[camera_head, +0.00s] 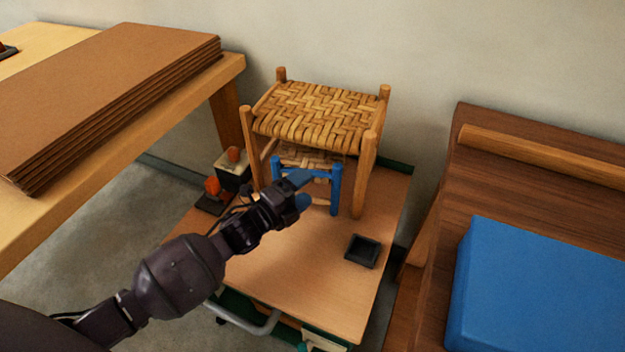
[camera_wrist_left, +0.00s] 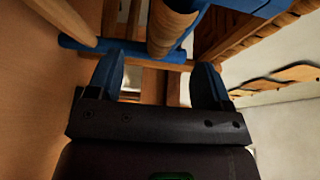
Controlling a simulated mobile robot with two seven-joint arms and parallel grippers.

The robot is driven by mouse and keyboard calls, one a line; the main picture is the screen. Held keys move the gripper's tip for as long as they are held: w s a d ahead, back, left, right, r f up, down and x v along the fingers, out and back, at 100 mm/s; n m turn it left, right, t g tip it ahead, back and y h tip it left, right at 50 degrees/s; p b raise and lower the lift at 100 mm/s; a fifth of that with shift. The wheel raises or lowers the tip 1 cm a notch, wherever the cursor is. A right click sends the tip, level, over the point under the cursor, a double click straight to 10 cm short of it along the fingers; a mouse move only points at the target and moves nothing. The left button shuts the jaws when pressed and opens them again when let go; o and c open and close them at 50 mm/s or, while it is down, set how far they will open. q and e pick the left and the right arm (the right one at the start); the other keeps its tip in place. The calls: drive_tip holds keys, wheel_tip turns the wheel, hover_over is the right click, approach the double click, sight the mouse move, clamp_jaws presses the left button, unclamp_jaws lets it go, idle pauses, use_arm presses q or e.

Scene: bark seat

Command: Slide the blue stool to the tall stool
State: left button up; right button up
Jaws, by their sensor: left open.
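The blue stool (camera_head: 336,188) has a blue frame and a woven seat. It stands on the wooden cart top, partly beneath the tall stool (camera_head: 318,112), which is natural wood with a woven seat. My left gripper (camera_head: 304,190) is at the front of the blue stool and hides part of its frame. In the left wrist view, the left gripper's two fingers (camera_wrist_left: 158,82) are apart, with a blue bar (camera_wrist_left: 140,52) of the stool just beyond their tips. Whether they touch it I cannot tell. My right gripper is in neither view.
A black square tray (camera_head: 363,251) lies on the cart top (camera_head: 305,270), right of my gripper. Small dark items with orange tops (camera_head: 212,187) are at its left edge. A table with brown boards (camera_head: 110,90) is at left; a bench with a blue cushion (camera_head: 540,285) is at right.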

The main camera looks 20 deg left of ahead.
use_arm(q)
drive_tip(key=shift+p+v, duration=0.4)
drive_tip(key=shift+v, duration=2.45)
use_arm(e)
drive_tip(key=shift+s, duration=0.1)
